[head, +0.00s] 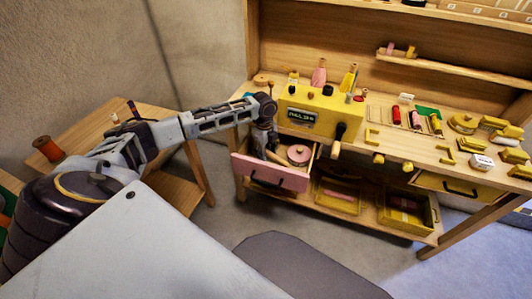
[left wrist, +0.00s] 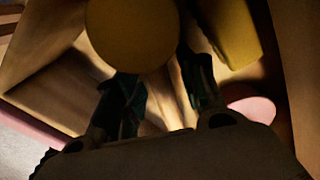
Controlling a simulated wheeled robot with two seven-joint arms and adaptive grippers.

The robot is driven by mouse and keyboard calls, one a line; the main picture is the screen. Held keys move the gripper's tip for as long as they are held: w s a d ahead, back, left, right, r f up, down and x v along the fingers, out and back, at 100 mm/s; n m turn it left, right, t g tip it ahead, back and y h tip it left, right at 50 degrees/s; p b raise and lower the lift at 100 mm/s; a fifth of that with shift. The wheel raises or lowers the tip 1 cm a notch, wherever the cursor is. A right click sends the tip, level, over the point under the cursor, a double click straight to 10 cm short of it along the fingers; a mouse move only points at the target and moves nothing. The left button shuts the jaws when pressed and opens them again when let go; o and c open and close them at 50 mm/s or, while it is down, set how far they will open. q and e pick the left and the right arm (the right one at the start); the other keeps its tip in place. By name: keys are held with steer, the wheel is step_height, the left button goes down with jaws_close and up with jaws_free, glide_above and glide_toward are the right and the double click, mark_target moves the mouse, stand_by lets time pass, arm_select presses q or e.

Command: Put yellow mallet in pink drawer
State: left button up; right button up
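The pink drawer (head: 268,174) is pulled out at the left end of the bench. My left gripper (head: 265,143) points down into its back left part. In the left wrist view the two dark fingers (left wrist: 160,88) stand apart with wood-coloured surface between them; I see nothing clamped. A round yellow face (left wrist: 132,32) lies just beyond the fingertips, with another yellow piece (left wrist: 226,30) to its right; they look like the yellow mallet, partly hidden. A pale wooden stick (head: 278,159) shows inside the drawer beside the gripper. My right gripper is out of view.
A pink round thing (head: 299,154) lies in the drawer, right of the gripper. A yellow box with a crank (head: 318,112) stands on the bench just above. Yellow trays (head: 405,212) sit on the lower shelf. A small side table (head: 82,128) is at left.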

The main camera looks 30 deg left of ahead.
arm_select(q)
step_height(320, 180, up, 11)
steer(key=p, duration=0.2)
steer(key=shift+a+r, duration=0.15)
steer(key=shift+a, duration=0.05)
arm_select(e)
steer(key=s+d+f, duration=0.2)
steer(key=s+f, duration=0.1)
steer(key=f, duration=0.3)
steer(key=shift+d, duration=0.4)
arm_select(q)
steer(key=shift+s+a, duration=0.1)
steer(key=shift+a, duration=0.05)
